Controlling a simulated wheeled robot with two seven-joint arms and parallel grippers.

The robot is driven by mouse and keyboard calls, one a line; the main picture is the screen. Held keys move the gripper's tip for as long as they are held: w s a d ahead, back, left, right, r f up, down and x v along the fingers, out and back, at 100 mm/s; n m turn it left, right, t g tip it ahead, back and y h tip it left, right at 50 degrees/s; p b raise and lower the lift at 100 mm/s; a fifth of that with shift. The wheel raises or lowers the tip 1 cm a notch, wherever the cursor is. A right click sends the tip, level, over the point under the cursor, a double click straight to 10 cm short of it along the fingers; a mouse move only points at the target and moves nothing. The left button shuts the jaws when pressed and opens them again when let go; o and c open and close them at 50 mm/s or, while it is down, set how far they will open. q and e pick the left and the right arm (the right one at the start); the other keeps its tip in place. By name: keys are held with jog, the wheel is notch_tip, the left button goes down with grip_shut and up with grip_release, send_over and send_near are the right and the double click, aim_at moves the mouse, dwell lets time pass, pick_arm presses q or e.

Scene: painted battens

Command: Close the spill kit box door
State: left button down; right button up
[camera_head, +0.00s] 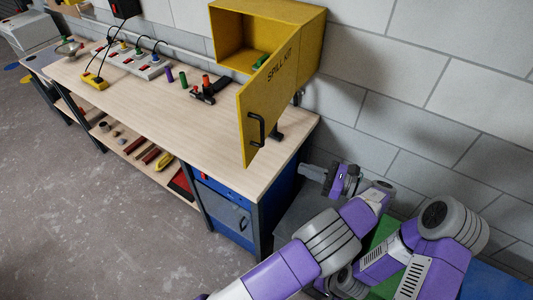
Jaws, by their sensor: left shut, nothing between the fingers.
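The yellow spill kit box (312,22) is fixed to the wall above the workbench. Its door (262,105), lettered SPILL KIT, stands wide open, swung out over the bench from the box's right side. A black handle (257,130) is on the door's outer face near its free edge. A green item (260,61) shows inside the box. My left gripper (305,171) is shut and empty, just past the bench's right end, lower than the door and to its right, apart from it. My right gripper cannot be made out; part of my right arm shows at lower right.
The wooden workbench (125,82) holds a power strip (128,61), a yellow device (94,81), small coloured cylinders and a black tool (207,93). A blue cabinet (226,208) is under its right end. The grey wall is close behind my left gripper.

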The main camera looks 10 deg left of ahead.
pick_arm(q)
jog(key=p+x, duration=0.1)
jog(key=x, duration=1.2)
jog(key=shift+a+f, duration=0.1)
jog(key=shift+a, duration=0.05)
